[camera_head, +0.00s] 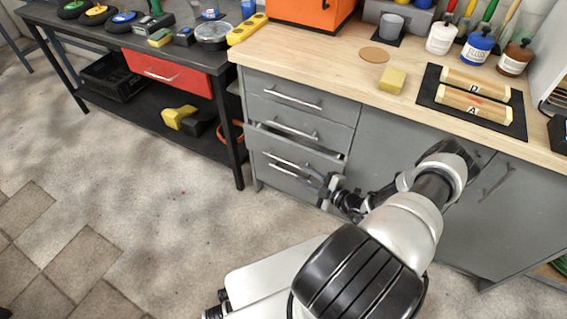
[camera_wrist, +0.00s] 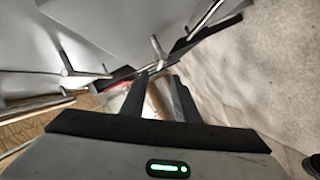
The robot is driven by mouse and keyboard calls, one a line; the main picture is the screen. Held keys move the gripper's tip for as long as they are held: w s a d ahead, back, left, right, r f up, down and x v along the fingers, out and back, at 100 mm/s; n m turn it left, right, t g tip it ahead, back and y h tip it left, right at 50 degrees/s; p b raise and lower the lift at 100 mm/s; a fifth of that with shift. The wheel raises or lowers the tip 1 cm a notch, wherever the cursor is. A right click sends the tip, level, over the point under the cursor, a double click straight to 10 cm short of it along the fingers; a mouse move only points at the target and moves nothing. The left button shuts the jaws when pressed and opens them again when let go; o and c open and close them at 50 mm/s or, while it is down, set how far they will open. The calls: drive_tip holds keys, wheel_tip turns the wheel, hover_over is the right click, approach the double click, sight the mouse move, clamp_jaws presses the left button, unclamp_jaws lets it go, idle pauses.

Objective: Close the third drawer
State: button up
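The grey cabinet's third drawer (camera_head: 270,146) is pulled out a little, with a dark gap along its top edge. Its bar handle (camera_head: 286,159) faces the front. The drawers above it look shut. My gripper (camera_head: 326,184) is low in front of the drawer's right end; contact with the drawer cannot be told. In the wrist view my gripper (camera_wrist: 157,80) shows two dark fingers apart, with nothing seen held between them. Grey drawer fronts and metal handles show beyond the fingers, strongly tilted. The drawer's inside is mostly hidden.
The wooden worktop (camera_head: 335,68) above holds a yellow sponge (camera_head: 392,80), a black mat with wooden pieces, and bottles. A dark workbench (camera_head: 225,62) with a red drawer (camera_head: 168,72) stands left. The floor (camera_head: 150,190) left of my arm is clear.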

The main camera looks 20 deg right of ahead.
sight(286, 163)
drive_tip(key=b+x, duration=0.2)
drive_tip(key=x, duration=0.9)
drive_tip(key=shift+w+a, duration=0.15)
drive_tip(key=shift+w, duration=0.05)
clamp_jaws()
